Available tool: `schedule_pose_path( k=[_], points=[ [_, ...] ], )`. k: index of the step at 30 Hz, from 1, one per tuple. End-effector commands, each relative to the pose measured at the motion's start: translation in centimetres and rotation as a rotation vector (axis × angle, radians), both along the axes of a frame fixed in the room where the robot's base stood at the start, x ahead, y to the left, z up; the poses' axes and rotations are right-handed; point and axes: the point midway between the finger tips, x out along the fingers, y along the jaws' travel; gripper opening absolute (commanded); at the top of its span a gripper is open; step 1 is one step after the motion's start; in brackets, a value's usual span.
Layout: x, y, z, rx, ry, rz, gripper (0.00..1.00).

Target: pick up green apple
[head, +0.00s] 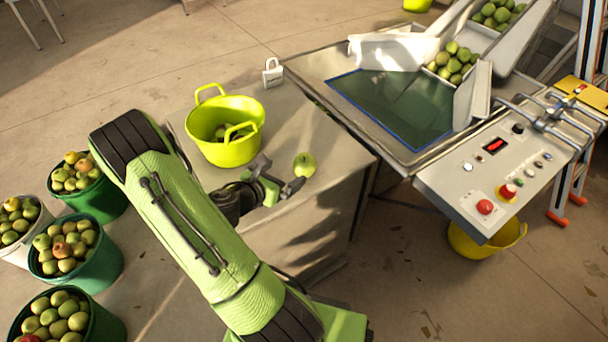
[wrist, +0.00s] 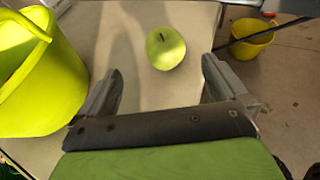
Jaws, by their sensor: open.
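The green apple (head: 305,164) lies alone on the grey table top, right of my gripper in the head view. In the wrist view the apple (wrist: 165,48) sits ahead of the fingertips, between their lines and apart from both. My gripper (head: 278,178) is open and empty; its two fingers (wrist: 160,80) stand wide apart in the wrist view. In the head view my arm hides part of the table, and the far finger is hard to make out.
A yellow-green tub (head: 228,152) with a few apples stands close left of my gripper; it also shows in the wrist view (wrist: 45,85). A white padlock-shaped item (head: 273,73) is at the table's back. The press machine (head: 455,185) adjoins on the right. Filled apple buckets (head: 95,270) stand at left.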

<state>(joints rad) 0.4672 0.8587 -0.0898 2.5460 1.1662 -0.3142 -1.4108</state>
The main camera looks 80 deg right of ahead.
Motion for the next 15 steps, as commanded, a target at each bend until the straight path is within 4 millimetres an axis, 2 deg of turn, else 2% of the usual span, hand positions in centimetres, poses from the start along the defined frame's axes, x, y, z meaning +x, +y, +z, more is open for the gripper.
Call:
schedule_pose_path(
  k=[1, 6, 15],
  points=[
    [-0.7, -1.2, -1.0, 0.000, -0.003, -0.013, 1.00],
    [-1.8, -4.8, -2.2, 0.000, -0.001, -0.010, 1.00],
    [-3.4, -8.7, -3.8, -0.001, -0.004, -0.011, 1.00]
  ],
)
